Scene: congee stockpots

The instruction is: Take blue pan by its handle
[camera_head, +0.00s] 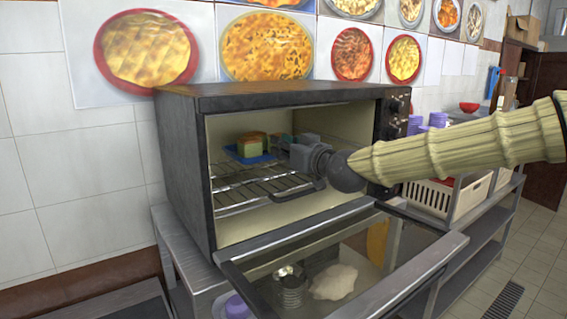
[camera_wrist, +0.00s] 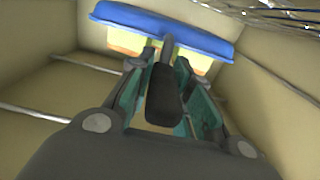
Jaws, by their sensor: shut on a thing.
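The blue pan (camera_head: 247,156) is inside the open oven, at the wire rack, with a yellow-brown food block (camera_head: 252,144) on it. In the wrist view the blue pan (camera_wrist: 160,22) is at the top, and its dark handle (camera_wrist: 163,98) points back between my fingers. My gripper (camera_head: 292,147) reaches into the oven from the right, on the handle side of the pan. In the wrist view my gripper (camera_wrist: 166,62) has one finger on each side of the handle and is shut on it. The handle is mostly hidden by my gripper in the head view.
The oven (camera_head: 180,165) stands on a metal table (camera_head: 165,225). Its glass door (camera_head: 375,285) is folded down in front. The wire rack (camera_head: 235,190) is empty at the front. Oven walls close in around my gripper. A white crate (camera_head: 430,198) stands at the right.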

